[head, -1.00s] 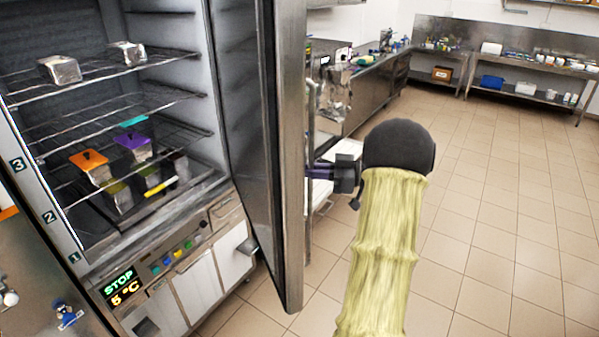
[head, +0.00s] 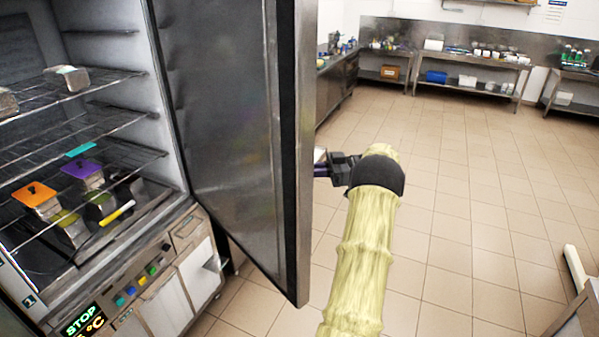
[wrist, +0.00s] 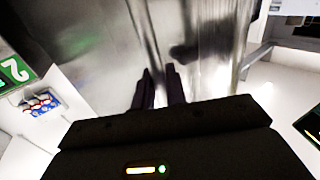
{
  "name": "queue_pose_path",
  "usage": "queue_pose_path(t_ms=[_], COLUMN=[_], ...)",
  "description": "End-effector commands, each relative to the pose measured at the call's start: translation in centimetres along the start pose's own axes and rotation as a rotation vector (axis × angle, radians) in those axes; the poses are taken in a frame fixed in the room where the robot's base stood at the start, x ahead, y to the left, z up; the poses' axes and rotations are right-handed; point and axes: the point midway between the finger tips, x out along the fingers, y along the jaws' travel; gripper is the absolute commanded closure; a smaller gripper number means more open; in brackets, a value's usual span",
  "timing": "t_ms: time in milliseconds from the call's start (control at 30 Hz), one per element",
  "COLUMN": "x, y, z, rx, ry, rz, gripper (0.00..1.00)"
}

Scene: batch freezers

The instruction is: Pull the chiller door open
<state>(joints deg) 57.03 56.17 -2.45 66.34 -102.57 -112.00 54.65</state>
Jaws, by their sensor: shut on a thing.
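The chiller door (head: 228,130) stands wide open in the head view, its inner face towards me and its steel edge to the right. The chiller (head: 120,150) is open on the left, with wire shelves inside. My gripper (head: 322,170) is at the outer side of the door, and its fingertips are partly hidden behind the door edge. In the wrist view my gripper (wrist: 160,88) has its two fingers close together against the shiny steel door face (wrist: 190,35). It is shut on the door handle, which is mostly hidden from view.
Containers with orange (head: 34,194) and purple (head: 82,169) lids stand on a lower chiller shelf. Steel benches (head: 470,75) line the far wall. The tiled floor (head: 460,200) is clear in the middle. A steel table corner (head: 583,310) is at the lower right.

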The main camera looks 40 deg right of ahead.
Motion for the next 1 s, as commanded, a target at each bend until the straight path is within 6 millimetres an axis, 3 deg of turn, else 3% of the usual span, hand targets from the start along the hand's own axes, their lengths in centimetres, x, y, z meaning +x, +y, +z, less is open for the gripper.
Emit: queue_pose_path(t_ms=[400,867,900,967,1000], x=[-2.7,-3.1,-3.1,-3.1,-3.1], y=[1.3,1.4,1.4,1.4,1.4], z=[0.0,-0.1,-0.1,-0.1,-0.1], rx=[-0.001,-0.002,-0.002,-0.002,-0.002], ry=[0.002,0.003,0.003,0.003,0.002], rz=[-0.030,-0.029,-0.029,-0.029,-0.029], gripper=[1.00,1.00,0.83,0.71,0.70])
